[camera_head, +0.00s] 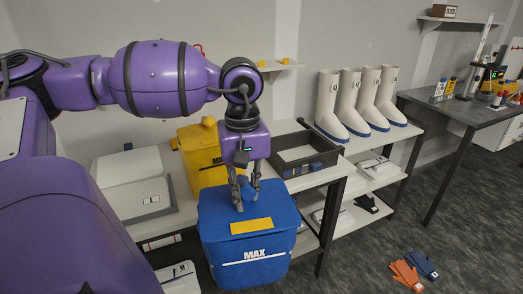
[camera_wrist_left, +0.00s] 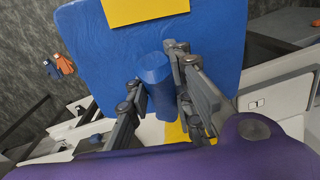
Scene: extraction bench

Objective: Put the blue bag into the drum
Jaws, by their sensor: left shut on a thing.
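The blue bag (camera_head: 250,262) is a large, boxy shape with a yellow patch and a white MAX label. My left gripper (camera_head: 247,197) is above it with its fingers down at its top. In the left wrist view the fingers (camera_wrist_left: 160,88) are shut around the bag's blue neck (camera_wrist_left: 154,80), and the bag's body (camera_wrist_left: 110,62) fills the upper middle. The bag appears in front of the bench edge and hides part of the shelves. I see no drum that I can make out. My right gripper is not in view.
A yellow MAX bag (camera_head: 197,163) stands on the white bench behind the blue bag. A dark tray (camera_head: 322,157) and several white boots (camera_head: 352,100) are to the right. Orange and blue gloves (camera_head: 405,274) lie on the open floor. A grey table (camera_head: 465,110) stands at far right.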

